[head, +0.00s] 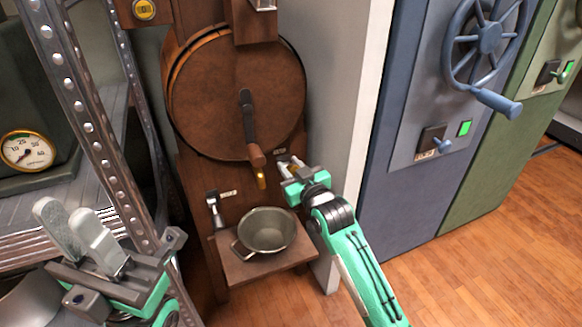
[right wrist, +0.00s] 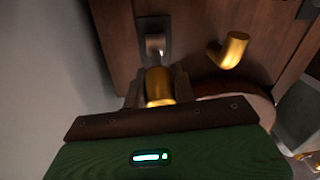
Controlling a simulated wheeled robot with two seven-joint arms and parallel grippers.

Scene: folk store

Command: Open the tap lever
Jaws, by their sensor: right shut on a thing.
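The tap lever has a brass-coloured grip (right wrist: 158,86) on a metal wall plate (right wrist: 153,38), seen in the right wrist view. My right gripper (right wrist: 156,98) is shut around this grip, which points toward the camera. In the head view my right gripper (head: 291,172) is at the wooden panel, right of the brass spout (head: 261,178), and mostly hides the lever. The spout also shows in the right wrist view (right wrist: 233,50), apart from my fingers. My left gripper (head: 72,222) is at the lower left, empty, its pale fingers slightly apart.
A metal pot (head: 266,231) stands on the small wooden shelf (head: 240,278) below the spout. A round wooden drum (head: 205,105) with a crank handle (head: 250,125) is above. Another lever (head: 213,205) is left. A metal rack post (head: 100,130) stands near my left gripper.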

